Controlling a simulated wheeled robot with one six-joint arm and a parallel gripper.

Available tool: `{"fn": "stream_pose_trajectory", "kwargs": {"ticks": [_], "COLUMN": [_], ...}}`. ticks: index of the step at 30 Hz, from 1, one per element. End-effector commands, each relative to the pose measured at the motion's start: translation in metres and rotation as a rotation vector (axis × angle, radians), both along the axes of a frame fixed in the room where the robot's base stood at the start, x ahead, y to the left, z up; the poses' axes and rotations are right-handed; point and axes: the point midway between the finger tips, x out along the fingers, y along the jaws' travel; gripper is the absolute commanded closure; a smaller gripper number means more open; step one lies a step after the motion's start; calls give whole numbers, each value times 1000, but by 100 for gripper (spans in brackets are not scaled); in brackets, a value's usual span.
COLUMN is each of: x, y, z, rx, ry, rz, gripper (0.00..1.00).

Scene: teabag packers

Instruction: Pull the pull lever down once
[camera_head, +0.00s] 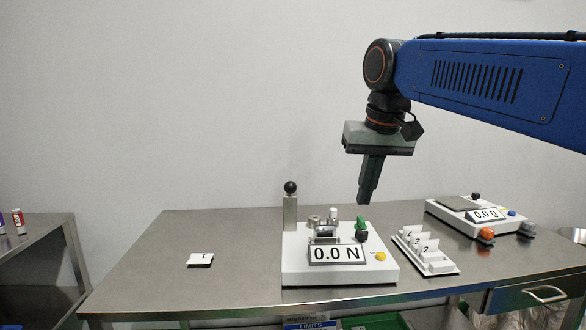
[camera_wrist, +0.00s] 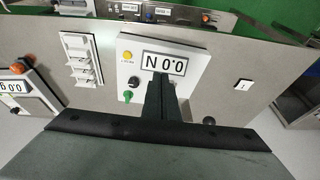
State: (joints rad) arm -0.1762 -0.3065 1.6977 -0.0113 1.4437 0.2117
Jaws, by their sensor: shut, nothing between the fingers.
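The force tester is a white box (camera_head: 340,268) on the steel table, with a display reading 0.0 N. A grey post (camera_head: 290,213) with a black ball knob (camera_head: 290,187) stands upright at its left; this looks like the pull lever. In the wrist view the knob (camera_wrist: 209,121) shows right of the fingers, partly hidden by my gripper body. My gripper (camera_head: 366,203) is shut and empty, pointing down, in the air above the tester's right side. In the wrist view its fingers (camera_wrist: 161,84) cover part of the tester. It appears apart from the knob.
The tester has a green-topped knob (camera_head: 361,222) and a yellow button (camera_head: 380,256). A white rack (camera_head: 440,266) with numbered cards stands right of it. A scale (camera_head: 460,205) reading 0.0 g is at the back right. A card (camera_head: 200,260) lies left; the table around it is clear.

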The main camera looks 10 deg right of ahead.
Motion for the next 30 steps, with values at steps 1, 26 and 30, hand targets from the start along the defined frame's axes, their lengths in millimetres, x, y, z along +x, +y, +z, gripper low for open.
{"fn": "stream_pose_trajectory", "kwargs": {"ticks": [1,26,30], "x": [11,124,130], "y": [6,107,117], "z": [12,143,150], "rx": [1,17,18], "ry": [5,97,107], "rz": [0,-35,-41], "gripper": [100,100,100]}}
